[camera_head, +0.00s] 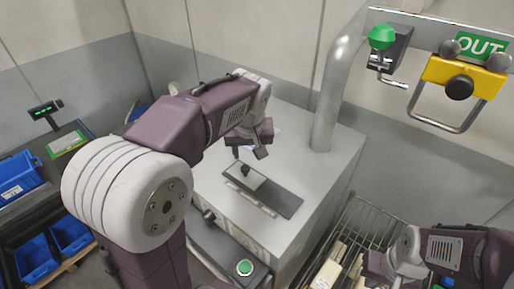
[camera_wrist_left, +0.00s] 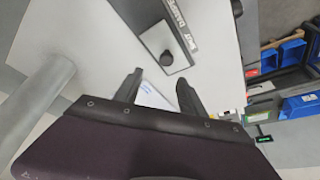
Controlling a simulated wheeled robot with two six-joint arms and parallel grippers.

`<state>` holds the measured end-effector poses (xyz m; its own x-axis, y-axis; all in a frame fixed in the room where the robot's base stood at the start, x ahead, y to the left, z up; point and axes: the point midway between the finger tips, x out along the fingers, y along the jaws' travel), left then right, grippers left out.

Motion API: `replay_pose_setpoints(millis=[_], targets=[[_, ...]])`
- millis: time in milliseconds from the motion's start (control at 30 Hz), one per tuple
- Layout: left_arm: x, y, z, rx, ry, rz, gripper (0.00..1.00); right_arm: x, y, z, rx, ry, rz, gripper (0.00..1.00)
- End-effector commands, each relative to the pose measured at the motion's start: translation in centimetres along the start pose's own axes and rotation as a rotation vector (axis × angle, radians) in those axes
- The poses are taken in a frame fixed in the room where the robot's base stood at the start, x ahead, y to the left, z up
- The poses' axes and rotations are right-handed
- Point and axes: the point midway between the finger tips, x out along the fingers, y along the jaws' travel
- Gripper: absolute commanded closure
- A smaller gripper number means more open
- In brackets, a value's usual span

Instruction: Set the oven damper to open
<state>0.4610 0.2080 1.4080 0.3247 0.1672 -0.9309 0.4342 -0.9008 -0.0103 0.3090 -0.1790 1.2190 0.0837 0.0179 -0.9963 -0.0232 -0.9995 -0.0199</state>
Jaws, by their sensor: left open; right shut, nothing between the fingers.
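The oven damper is a dark slot plate (camera_head: 283,203) on top of the grey oven (camera_head: 215,185), with a light sliding plate (camera_head: 243,178) at its left end. A dark knob (camera_head: 245,171) stands on the sliding plate; it also shows in the left wrist view (camera_wrist_left: 167,58). A label strip (camera_wrist_left: 180,30) beside the slot has lettering; the word near the knob appears to read SHUT. My left gripper (camera_wrist_left: 160,82) is open and empty, above the oven top and apart from the knob. My right gripper (camera_head: 374,265) is low at the right, shut and away from the damper.
A metal flue pipe (camera_head: 334,90) rises from the oven's back. A wire rack (camera_head: 345,255) stands to its right. A green button (camera_head: 245,267) is at the front. A yellow handle unit (camera_head: 462,78) and a green-knobbed lever (camera_head: 382,38) hang at upper right. Blue bins (camera_head: 35,258) are at left.

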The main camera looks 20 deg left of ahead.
Motion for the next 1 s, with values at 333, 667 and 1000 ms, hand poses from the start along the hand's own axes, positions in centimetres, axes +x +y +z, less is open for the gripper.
replay_pose_setpoints(millis=[333,667,1000], targets=[[2.1,-0.1,0.0,-0.002,-0.005,-0.003,0.52,-1.0,0.0,0.0,0.000,-0.001,0.000,1.00],[8.1,-0.1,-0.1,0.000,-0.002,-0.002,0.52,-2.8,-0.1,-0.2,0.000,-0.001,0.000,1.00],[9.0,0.0,0.0,-0.001,0.001,0.001,0.52,-2.8,-0.1,-0.2,0.000,-0.001,0.000,1.00]])
